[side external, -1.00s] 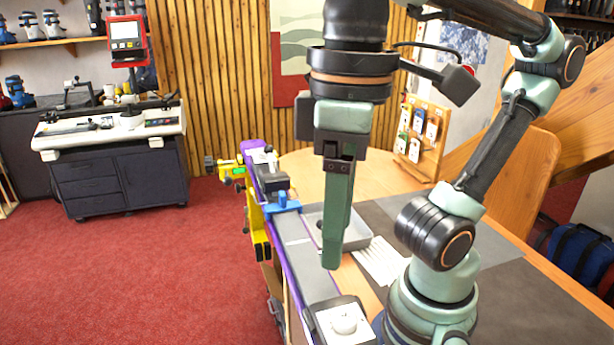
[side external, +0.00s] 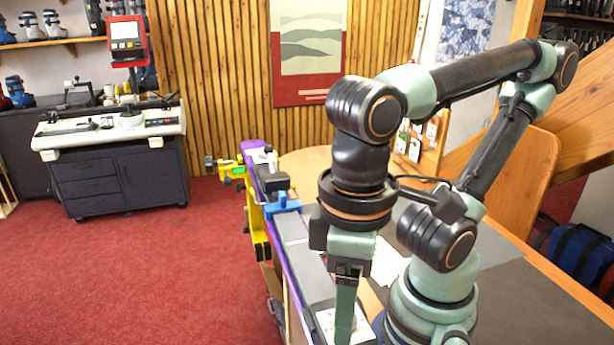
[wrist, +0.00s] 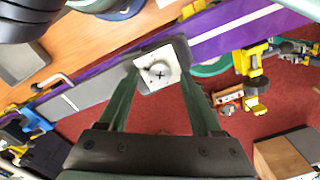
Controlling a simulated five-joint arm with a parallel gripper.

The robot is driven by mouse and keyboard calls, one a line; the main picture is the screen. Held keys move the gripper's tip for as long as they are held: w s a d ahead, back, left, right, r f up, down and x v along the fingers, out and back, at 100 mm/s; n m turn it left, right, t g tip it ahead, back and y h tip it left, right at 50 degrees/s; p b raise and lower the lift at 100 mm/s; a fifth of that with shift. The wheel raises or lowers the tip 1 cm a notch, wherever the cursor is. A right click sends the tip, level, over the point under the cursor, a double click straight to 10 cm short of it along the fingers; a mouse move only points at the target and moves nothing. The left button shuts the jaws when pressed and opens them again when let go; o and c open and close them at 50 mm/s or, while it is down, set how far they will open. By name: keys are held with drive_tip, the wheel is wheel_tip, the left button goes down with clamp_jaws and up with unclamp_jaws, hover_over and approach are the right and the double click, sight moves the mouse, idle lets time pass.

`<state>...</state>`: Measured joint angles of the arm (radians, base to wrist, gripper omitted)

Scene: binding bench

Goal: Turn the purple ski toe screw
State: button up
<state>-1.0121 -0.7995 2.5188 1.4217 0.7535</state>
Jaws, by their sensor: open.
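The purple ski (side external: 292,262) lies along the bench edge and crosses the wrist view (wrist: 230,33) diagonally. A white block (wrist: 147,59) sits on it, with a round pale screw with a dark cross slot (wrist: 160,73) in its face. My gripper (wrist: 161,74) is open and empty, its two green fingers on either side of the white block in the wrist view. Contact cannot be told. In the side external view my gripper (side external: 345,340) points down over the near part of the ski, partly covering the white block (side external: 325,320). The fingertips are near the frame's bottom edge.
A blue clamp (side external: 283,207) and a yellow vise (side external: 256,232) hold the ski farther along. Another yellow and black clamp (wrist: 252,85) stands beside the ski in the wrist view. The wooden bench top (side external: 315,163) lies to the right; red floor (side external: 130,270) is open to the left.

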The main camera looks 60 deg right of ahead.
drive_tip(key=shift+f, duration=0.4)
clamp_jaws()
drive_tip(key=n, duration=1.1)
drive_tip(key=shift+n, duration=0.3)
idle(0.5)
